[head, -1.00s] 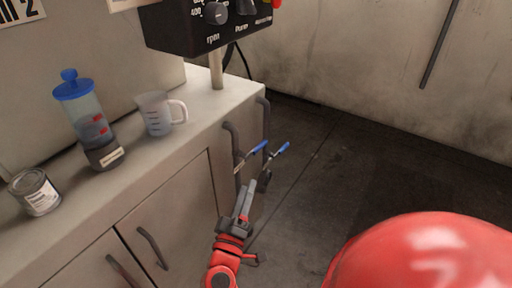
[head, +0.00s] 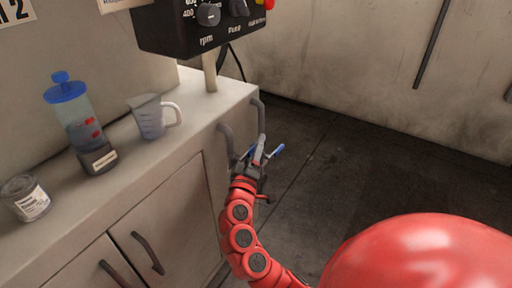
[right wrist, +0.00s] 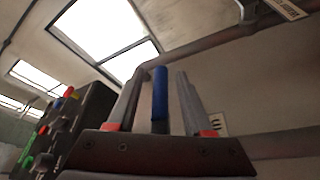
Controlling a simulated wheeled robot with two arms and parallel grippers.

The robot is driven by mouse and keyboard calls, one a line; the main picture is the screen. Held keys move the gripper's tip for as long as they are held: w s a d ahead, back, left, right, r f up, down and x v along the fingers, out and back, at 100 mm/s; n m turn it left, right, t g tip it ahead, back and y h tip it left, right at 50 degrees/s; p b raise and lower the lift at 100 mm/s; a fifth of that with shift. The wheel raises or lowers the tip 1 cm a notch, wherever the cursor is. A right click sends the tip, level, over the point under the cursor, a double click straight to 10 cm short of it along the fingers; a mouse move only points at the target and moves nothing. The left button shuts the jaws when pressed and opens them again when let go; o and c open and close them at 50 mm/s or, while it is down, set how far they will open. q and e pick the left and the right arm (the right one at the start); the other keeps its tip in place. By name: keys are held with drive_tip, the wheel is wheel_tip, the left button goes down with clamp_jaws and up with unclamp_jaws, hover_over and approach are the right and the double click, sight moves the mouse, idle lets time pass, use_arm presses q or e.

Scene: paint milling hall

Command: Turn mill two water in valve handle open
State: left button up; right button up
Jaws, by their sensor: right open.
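Two blue valve handles stick out from the pipes at the cabinet's right end in the head view. The left blue handle (head: 250,153) is partly hidden by my right gripper (head: 259,152); the right blue handle (head: 277,151) stands just to its right. In the right wrist view a blue handle (right wrist: 160,94) shows between the two spread fingers of my right gripper (right wrist: 164,90). There are gaps beside the handle, so the jaws are open around it. Which handle is the water in valve cannot be read. My left gripper is not in view.
A grey pipe (head: 226,145) bends down the cabinet's end. The cabinet top holds a can (head: 27,199), a blue-lidded container (head: 78,122) and a measuring cup (head: 150,117). A black control box (head: 180,28) stands above. The dark floor (head: 340,160) to the right is clear.

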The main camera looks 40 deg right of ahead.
clamp_jaws()
drive_tip(key=shift+f, duration=0.1)
idle(1.3)
